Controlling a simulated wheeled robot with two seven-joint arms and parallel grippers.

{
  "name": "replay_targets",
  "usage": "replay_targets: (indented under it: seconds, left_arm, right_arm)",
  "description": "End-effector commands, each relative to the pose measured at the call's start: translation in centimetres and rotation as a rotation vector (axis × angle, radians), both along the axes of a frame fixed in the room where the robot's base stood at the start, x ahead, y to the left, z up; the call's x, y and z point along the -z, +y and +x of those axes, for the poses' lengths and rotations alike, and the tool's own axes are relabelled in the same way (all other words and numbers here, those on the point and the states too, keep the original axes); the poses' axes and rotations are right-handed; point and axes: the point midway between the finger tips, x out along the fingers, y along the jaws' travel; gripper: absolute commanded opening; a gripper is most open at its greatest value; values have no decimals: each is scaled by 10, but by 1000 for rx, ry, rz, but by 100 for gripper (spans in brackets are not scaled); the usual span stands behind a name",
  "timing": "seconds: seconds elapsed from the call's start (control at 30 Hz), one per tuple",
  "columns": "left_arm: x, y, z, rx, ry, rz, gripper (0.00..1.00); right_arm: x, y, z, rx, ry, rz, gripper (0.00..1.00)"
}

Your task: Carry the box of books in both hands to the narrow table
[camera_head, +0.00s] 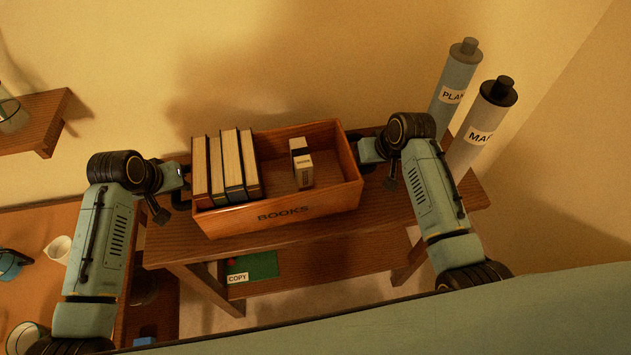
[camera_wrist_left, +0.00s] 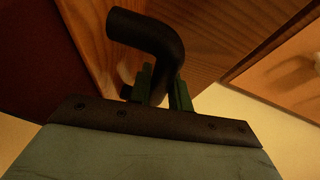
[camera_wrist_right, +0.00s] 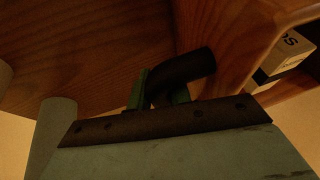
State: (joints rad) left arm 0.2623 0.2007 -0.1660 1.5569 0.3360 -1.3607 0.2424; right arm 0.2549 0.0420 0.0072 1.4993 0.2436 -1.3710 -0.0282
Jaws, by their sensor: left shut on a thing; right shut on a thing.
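The wooden box (camera_head: 285,213) marked BOOKS is level over the narrow table (camera_head: 385,208); I cannot tell whether its bottom touches the top. Several books (camera_head: 225,168) stand upright in its left part. A small white labelled carton (camera_head: 302,165) stands in its right part. My left gripper (camera_head: 182,186) is shut on the dark bent handle (camera_wrist_left: 150,38) at the box's left end. My right gripper (camera_head: 370,150) is shut on the dark handle (camera_wrist_right: 185,68) at the right end. The fingers show partly behind the handles in both wrist views.
Two labelled tubes, a grey-blue one (camera_head: 455,85) and a pale one (camera_head: 480,130), stand at the table's right end. A green item (camera_head: 258,265) with a COPY label lies on the lower shelf. A brown desk (camera_head: 35,230) with cups is at left, below a wall shelf (camera_head: 45,120).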

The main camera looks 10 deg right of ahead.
Motion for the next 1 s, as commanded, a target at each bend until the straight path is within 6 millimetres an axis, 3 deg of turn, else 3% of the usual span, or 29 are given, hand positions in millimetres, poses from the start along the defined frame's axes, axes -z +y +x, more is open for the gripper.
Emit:
replay_targets:
  seconds: [0.3, 0.33, 0.47, 0.77, 1.0]
  left_arm:
    - [12, 2, 3, -4, -10, 2, 0]
    - [12, 2, 1, -3, -3, 3, 23]
    - [12, 1, 1, -2, -3, 2, 40]
    - [11, 1, 0, -1, -1, 1, 41]
    - [-10, 5, -9, -2, -4, 2, 41]
  right_arm:
    - [14, -1, 1, -1, -4, -4, 0]
    - [14, -2, -1, -1, 3, -5, 24]
    - [13, -1, -1, 0, 2, -3, 41]
    - [13, 0, 0, -1, 0, -1, 42]
    - [12, 0, 0, 0, 0, 0, 42]
